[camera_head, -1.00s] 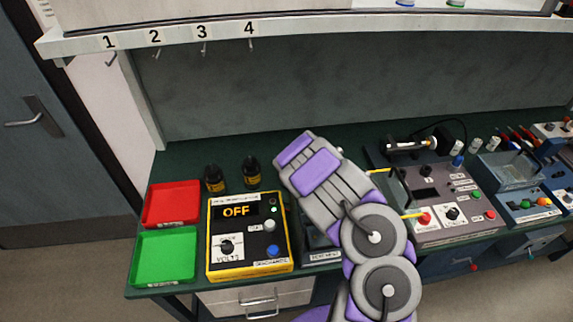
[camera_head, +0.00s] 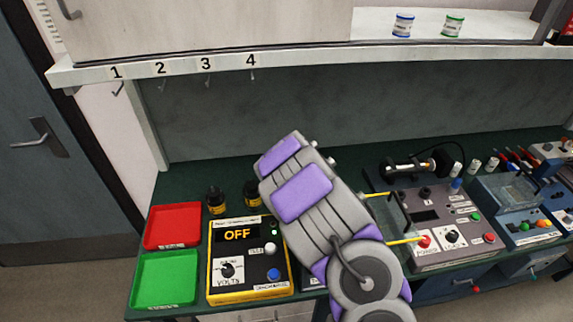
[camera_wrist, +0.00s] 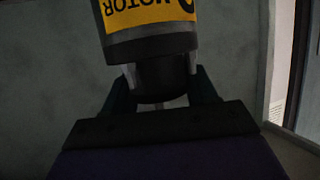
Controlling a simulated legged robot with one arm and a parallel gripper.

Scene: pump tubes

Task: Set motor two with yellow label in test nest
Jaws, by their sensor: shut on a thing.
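The held motor (camera_wrist: 150,40) is a dark cylinder with a yellow label reading MOTOR upside down in the wrist view. Its number is cut off at the frame edge, so I cannot tell which motor it is. My gripper (camera_wrist: 162,90) is shut on its narrower black end. In the head view my arm hides the gripper and the held motor. Two other black motors with yellow labels stand on the bench, one at the left (camera_head: 215,201) and one partly behind my arm (camera_head: 251,192). The test nest is mostly hidden behind my arm.
A yellow-framed voltage box (camera_head: 245,262) reads OFF, left of my arm. Red (camera_head: 172,226) and green (camera_head: 165,279) trays lie farther left. A grey control panel (camera_head: 440,225) with yellow rods stands right of my arm. A shelf (camera_head: 300,60) with numbered hooks hangs above.

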